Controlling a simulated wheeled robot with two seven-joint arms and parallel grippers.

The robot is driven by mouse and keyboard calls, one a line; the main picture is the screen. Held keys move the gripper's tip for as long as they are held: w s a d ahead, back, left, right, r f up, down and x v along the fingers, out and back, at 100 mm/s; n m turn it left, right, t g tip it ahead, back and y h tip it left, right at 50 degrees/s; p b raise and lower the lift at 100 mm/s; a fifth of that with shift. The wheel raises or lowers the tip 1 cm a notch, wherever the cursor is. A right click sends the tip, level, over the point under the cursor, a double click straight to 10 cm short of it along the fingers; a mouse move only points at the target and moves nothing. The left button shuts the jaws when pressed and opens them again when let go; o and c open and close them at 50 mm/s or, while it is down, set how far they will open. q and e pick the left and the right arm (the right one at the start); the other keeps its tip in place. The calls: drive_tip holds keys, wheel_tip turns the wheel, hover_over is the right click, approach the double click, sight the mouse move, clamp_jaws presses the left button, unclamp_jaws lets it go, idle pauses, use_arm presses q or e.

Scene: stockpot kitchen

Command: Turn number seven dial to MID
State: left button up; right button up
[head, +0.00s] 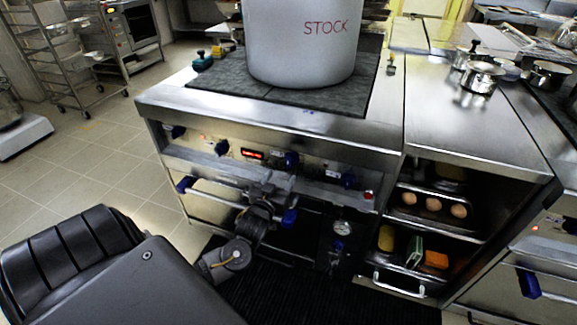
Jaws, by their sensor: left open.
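My right gripper is not in view.
A large pot marked STOCK (300,45) stands on the dark cooktop. A handle bar with blue ends (220,192) sticks out below the panel, close to my left arm. Open shelves with eggs (433,204) are at right.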

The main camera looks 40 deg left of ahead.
sight(288, 164)
use_arm(q)
drive_tip(key=x, duration=0.6)
drive_tip(key=shift+f, duration=0.1)
drive_tip(key=shift+x, duration=0.9)
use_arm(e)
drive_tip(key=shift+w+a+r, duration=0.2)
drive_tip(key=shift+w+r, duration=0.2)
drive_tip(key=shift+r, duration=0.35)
use_arm(q)
drive_tip(key=c, duration=1)
